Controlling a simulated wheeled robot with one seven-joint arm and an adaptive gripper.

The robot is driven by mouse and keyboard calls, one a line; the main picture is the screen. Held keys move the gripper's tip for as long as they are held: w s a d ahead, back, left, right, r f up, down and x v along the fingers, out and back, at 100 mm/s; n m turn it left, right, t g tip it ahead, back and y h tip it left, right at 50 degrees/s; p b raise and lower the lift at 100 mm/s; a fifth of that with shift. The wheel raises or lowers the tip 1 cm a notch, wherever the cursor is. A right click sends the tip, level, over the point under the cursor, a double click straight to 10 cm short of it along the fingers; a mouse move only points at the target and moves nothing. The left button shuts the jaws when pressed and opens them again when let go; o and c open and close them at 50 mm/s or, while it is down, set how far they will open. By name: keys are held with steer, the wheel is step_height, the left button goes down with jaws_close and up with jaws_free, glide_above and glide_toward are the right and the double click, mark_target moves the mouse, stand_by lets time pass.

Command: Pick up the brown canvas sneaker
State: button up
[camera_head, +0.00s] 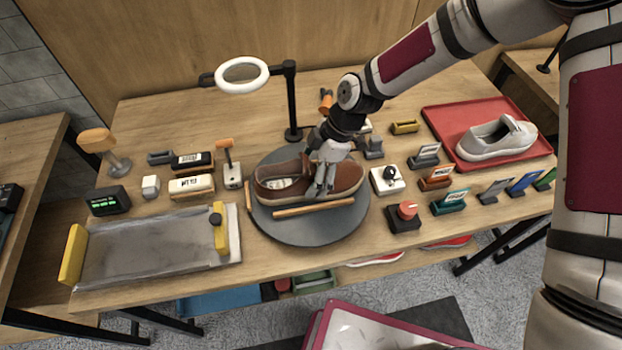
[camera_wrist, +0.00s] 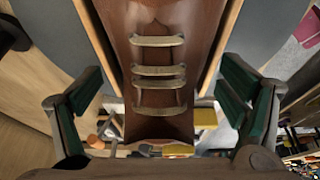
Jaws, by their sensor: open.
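The brown sneaker (camera_head: 341,181) lies on its sole on a round grey turntable (camera_head: 315,234), with its open collar to the left and its toe to the right. My gripper (camera_head: 325,190) is over the shoe's middle, pointing down at it. In the wrist view the brown upper with pale lace bars (camera_wrist: 158,70) fills the middle, between my two spread green-padded fingers (camera_wrist: 168,108). A gap shows between each finger and the shoe. My gripper hides part of the shoe's top in the head view.
Wooden strips (camera_head: 314,207) lie along the shoe on the turntable. A ring lamp (camera_head: 242,74) on a black post stands behind it. A red knob box (camera_head: 404,217) and a white knob box (camera_head: 387,181) sit close on the right. A white sneaker (camera_head: 497,140) lies on a red tray (camera_head: 445,118).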

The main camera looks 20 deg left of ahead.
steer(key=c, duration=1.7)
steer(key=shift+c, duration=0.2)
steer(key=shift+r, duration=0.15)
